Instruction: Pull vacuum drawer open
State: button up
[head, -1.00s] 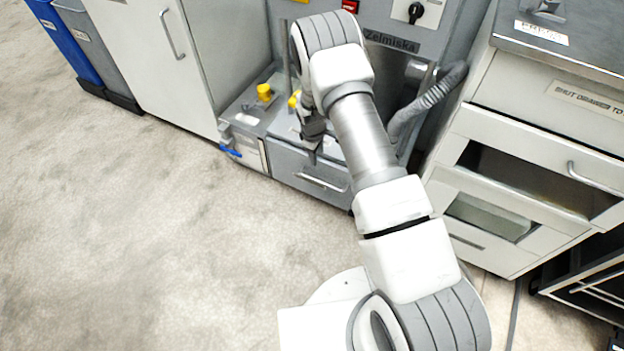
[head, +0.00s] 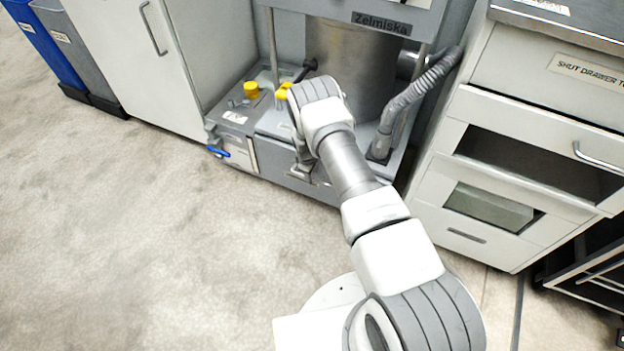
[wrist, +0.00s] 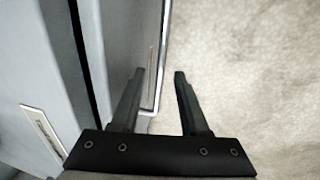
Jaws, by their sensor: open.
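The drawer (head: 272,178) is a grey front low in the base of the machine marked Zelmiska. It looks shut or nearly so. In the wrist view its grey front (wrist: 122,35) runs up the picture, with a thin metal bar handle (wrist: 160,55) standing off it. My gripper (wrist: 160,73) is open, one black finger on the drawer side of the handle and the other over the floor side. I cannot tell whether the fingers touch the bar. In the head view my arm hides most of the handle, and my gripper (head: 304,168) shows low at the drawer front.
A blue valve lever (head: 218,151) and yellow knobs (head: 251,90) are on the machine's left part. A grey corrugated hose (head: 420,92) is at its right. A white cabinet (head: 500,185) with drawers stands to the right. The floor (head: 150,250) in front is clear.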

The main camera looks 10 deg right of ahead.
jog(key=shift+w+d+f, duration=0.1)
jog(key=shift+f, duration=0.75)
grip_shut()
dwell(0.8)
